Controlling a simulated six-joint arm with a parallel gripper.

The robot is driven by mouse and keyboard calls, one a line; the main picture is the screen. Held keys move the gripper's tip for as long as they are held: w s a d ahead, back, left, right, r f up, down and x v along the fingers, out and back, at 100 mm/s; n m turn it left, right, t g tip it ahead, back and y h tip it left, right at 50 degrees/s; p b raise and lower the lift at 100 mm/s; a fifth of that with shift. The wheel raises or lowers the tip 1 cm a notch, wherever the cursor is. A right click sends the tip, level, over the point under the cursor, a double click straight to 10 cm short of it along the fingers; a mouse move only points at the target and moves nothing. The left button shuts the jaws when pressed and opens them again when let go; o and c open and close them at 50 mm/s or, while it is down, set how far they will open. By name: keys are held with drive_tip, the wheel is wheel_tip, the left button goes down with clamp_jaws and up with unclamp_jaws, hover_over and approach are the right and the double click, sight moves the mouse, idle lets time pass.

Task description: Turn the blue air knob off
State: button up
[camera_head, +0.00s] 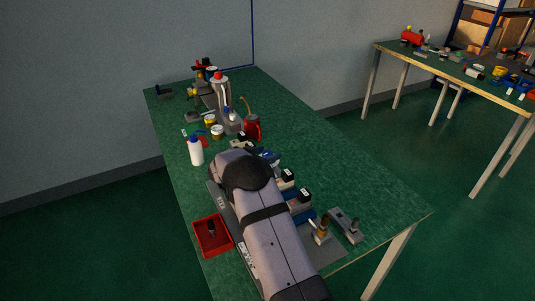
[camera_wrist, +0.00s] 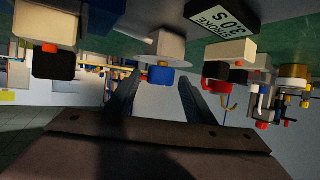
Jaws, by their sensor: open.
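The blue air knob (camera_wrist: 160,76) shows in the wrist view, which is upside down. It sits on a pale block (camera_wrist: 163,46) with a small red part beside it. My gripper (camera_wrist: 156,92) is open, with its two dark fingers on either side of the knob in the picture. The knob appears between the fingertips or just beyond them; I cannot tell whether they touch. Nothing is held. In the head view my arm hides the gripper, and I cannot make out the knob for certain.
Black knobs stand to the left (camera_wrist: 54,65) and right (camera_wrist: 216,70) in the wrist view, near a stroke label (camera_wrist: 223,16). A white bottle (camera_head: 196,153), red tray (camera_head: 197,238) and red can (camera_head: 252,129) stand on the green bench (camera_head: 360,185), whose right side is mostly clear.

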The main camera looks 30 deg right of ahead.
drive_tip(key=v, duration=0.6)
drive_tip(key=shift+s+a+b, duration=0.2)
drive_tip(key=shift+b, duration=0.1)
drive_tip(key=shift+r, duration=0.15)
